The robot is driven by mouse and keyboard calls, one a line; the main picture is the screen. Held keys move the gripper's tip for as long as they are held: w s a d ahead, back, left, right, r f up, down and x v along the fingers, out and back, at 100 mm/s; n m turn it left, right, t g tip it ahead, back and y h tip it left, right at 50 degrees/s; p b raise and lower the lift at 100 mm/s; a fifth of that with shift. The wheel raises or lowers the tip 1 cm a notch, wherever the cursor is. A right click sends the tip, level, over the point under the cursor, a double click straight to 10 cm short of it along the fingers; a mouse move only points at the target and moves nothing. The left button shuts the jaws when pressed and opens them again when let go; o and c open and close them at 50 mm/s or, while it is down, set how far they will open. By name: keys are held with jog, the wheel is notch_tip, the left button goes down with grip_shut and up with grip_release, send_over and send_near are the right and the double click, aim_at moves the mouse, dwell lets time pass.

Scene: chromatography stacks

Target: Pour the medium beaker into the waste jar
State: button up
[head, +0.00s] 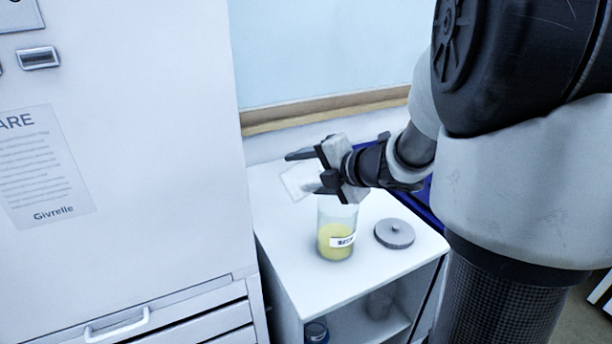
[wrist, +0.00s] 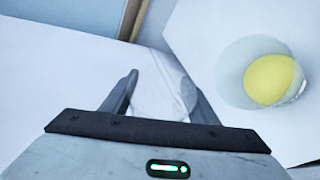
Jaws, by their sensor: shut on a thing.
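The waste jar (head: 337,228) stands upright and open on the white cabinet top, with yellow liquid in its lower part and a label on its side. In the wrist view the jar (wrist: 265,76) is at the right, seen from above. My gripper (head: 306,172) is shut on a clear beaker (head: 297,183), above and slightly left of the jar mouth. The beaker looks tilted and apart from the jar. In the wrist view the beaker (wrist: 163,90) sits between my fingers (wrist: 166,98). Whether it holds any liquid cannot be told.
A grey round lid (head: 394,233) lies on the cabinet top (head: 350,275), right of the jar. A tall white cabinet (head: 140,160) stands close at the left. A wall with a wooden ledge (head: 320,110) is behind. The front of the top is clear.

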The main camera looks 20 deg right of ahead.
jog(key=shift+f, duration=0.1)
jog(key=a+f+n+h+b, duration=0.1)
jog(key=n+h+b, duration=0.1)
jog(key=b, duration=0.3)
jog(key=n+t+h+b, duration=0.1)
jog(key=n+h+b, duration=0.2)
jog(key=b, duration=0.2)
jog(key=a+f+n+t+h+b, duration=0.1)
jog(key=n+h+b, duration=0.2)
jog(key=b, duration=0.3)
jog(key=shift+s+a+f, duration=0.25)
jog(key=shift+a+f, duration=0.05)
jog(key=shift+f, duration=0.1)
